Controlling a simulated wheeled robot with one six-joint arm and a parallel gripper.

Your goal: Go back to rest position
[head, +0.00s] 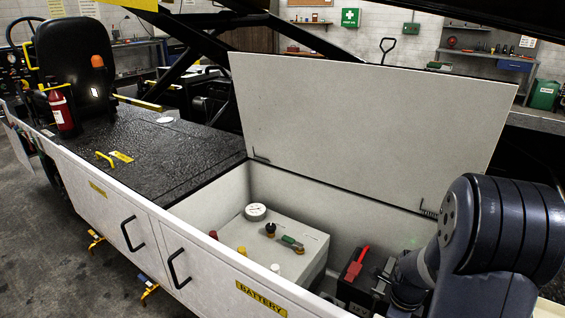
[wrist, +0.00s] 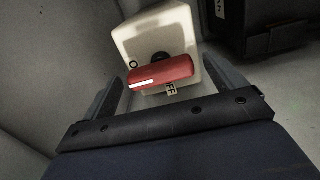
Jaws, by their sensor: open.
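In the wrist view my gripper (wrist: 163,69) is open. Its two fingers stand apart on either side of a red handle (wrist: 165,72) with a white stripe. Nothing is seen clamped between them; whether they touch the handle I cannot tell. The handle sits on a cream box (wrist: 150,32), with a small label reading "OFF" under it. In the head view my arm (head: 490,230) comes in from the right and reaches down into the open battery compartment (head: 215,202). A red lever (head: 357,262) shows left of the arm's end. My fingers are not clear there.
The raised lid (head: 365,125) stands behind the compartment, close to my arm. A light grey box (head: 270,245) with a gauge and several caps fills the compartment's left part. A dark box (wrist: 265,28) stands right of the cream box. The black deck (head: 160,150) is mostly clear.

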